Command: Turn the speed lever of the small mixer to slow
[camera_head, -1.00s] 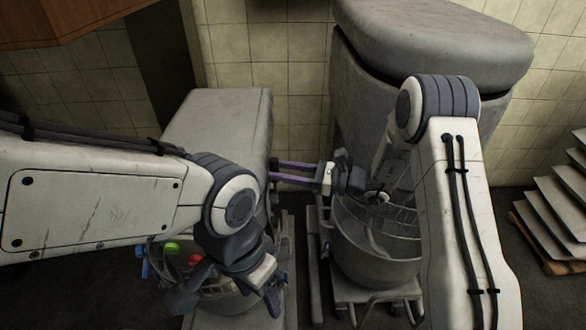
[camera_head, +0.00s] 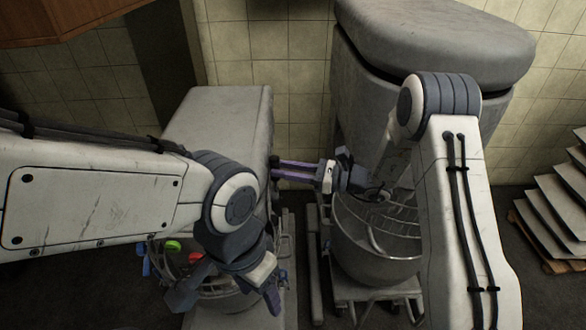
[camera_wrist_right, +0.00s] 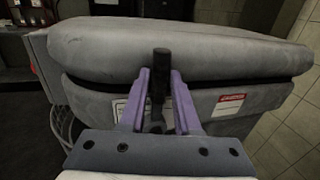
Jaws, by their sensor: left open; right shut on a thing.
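The small mixer (camera_head: 222,120) is the grey machine on the left in the head view, with its bowl partly hidden behind my left arm. My right gripper (camera_head: 276,170) reaches leftward to the mixer's right side, its purple fingers level. In the right wrist view, the fingers (camera_wrist_right: 159,88) are closed on a dark upright lever (camera_wrist_right: 161,65), which stands in front of the grey mixer body (camera_wrist_right: 200,52). My left gripper (camera_head: 226,298) is open and empty, low in front of the small mixer's bowl.
The large mixer (camera_head: 430,40) stands to the right, with its bowl (camera_head: 370,250) on a wheeled base. A narrow gap separates the two machines. A green knob (camera_head: 172,246) and a red knob (camera_head: 196,257) show beside my left arm. Stacked trays (camera_head: 560,215) stand at far right.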

